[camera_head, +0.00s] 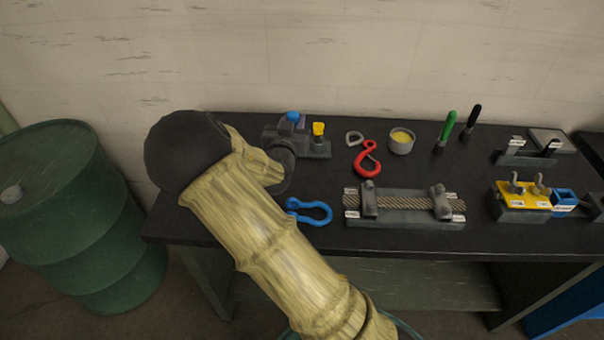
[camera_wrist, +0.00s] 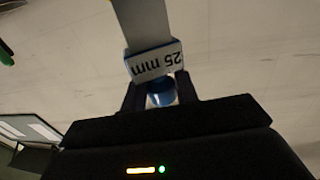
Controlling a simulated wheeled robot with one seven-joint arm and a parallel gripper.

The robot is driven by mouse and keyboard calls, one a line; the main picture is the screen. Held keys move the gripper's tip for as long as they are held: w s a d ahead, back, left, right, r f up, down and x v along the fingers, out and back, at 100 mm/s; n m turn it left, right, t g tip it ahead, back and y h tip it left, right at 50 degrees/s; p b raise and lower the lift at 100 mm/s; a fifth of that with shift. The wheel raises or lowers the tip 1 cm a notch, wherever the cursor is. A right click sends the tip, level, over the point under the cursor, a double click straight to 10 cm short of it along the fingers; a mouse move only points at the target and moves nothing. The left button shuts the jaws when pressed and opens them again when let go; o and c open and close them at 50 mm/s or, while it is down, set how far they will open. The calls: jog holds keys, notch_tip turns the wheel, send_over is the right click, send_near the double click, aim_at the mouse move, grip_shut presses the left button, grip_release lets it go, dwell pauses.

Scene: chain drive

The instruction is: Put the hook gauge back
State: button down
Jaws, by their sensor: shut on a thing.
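My gripper (camera_wrist: 160,92) shows in the wrist view, with its two dark fingers closed on the blue part of the hook gauge (camera_wrist: 152,62). The gauge has a white label reading "25 mm", seen upside down, and a pale flat bar running up out of the picture. Its far end is cut off. In the head view my arm covers the left part of the bench, and I cannot clearly make out the gripper or the held gauge there. A dark rack (camera_head: 524,158) at the back right holds upright pieces with white labels.
On the black bench (camera_head: 400,237) lie a blue shackle (camera_head: 312,217), a red hook (camera_head: 367,160), a cup (camera_head: 401,141) and a rope fixture (camera_head: 405,221). A yellow block with hooks (camera_head: 522,204) stands at right. A green drum (camera_head: 75,215) is at left.

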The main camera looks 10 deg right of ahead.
dwell(0.4)
notch_tip(320, 180, down, 5)
jog(key=shift+s+f+p, duration=0.1)
jog(key=shift+p, duration=0.2)
jog(key=shift+d+f, duration=0.15)
jog(key=shift+f, duration=0.15)
jog(key=f, duration=0.4)
jog(key=shift+a+p, duration=0.2)
jog(key=shift+p, duration=0.1)
jog(key=shift+f, duration=0.1)
